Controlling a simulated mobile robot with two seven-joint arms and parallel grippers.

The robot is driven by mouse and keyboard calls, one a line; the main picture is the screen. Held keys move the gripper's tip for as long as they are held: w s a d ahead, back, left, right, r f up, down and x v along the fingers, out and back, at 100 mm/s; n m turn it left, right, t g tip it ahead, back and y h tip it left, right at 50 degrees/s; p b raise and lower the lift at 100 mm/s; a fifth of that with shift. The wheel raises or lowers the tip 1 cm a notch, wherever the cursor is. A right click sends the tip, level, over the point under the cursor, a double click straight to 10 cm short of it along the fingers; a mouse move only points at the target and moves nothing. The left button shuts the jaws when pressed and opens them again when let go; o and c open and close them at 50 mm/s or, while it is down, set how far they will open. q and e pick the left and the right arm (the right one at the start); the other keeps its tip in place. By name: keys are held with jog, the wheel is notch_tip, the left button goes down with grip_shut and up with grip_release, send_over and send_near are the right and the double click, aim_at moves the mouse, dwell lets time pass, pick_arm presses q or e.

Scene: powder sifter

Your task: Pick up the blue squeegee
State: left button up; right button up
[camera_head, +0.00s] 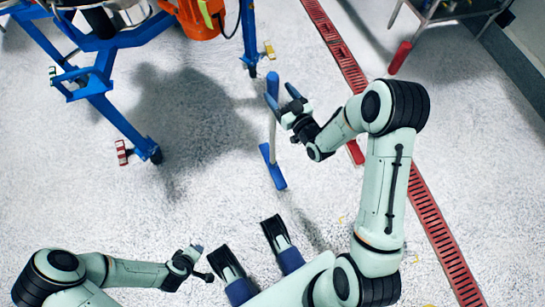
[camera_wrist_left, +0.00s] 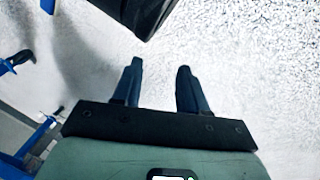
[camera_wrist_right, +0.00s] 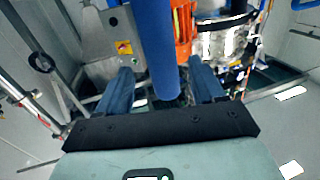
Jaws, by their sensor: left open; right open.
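The blue squeegee stands upright or slightly tilted on the floor. Its blue head (camera_head: 272,167) is at the bottom, with a pale pole and a blue handle (camera_head: 272,84) on top. My right gripper (camera_head: 283,98) is open at the handle. In the right wrist view, the blue handle (camera_wrist_right: 153,40) runs down between the two open fingers, with gaps showing at its lower end. My left gripper (camera_head: 197,250) is low at the left, far from the squeegee. In the left wrist view it (camera_wrist_left: 160,68) is open and empty over the floor.
A blue wheeled frame (camera_head: 98,85) with an orange machine part (camera_head: 198,18) stands at the upper left. A red drain grate (camera_head: 435,225) runs along the floor at the right. A metal table (camera_head: 450,12) with a red-tipped leg is at the upper right. Open floor surrounds the squeegee head.

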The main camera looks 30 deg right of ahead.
aim_at(276, 90)
jog(key=w, duration=0.4)
jog(key=shift+w+a+b, duration=0.1)
jog(key=shift+a+b, duration=0.05)
jog(key=shift+b, duration=0.2)
grip_shut()
jog(key=shift+r, duration=0.15)
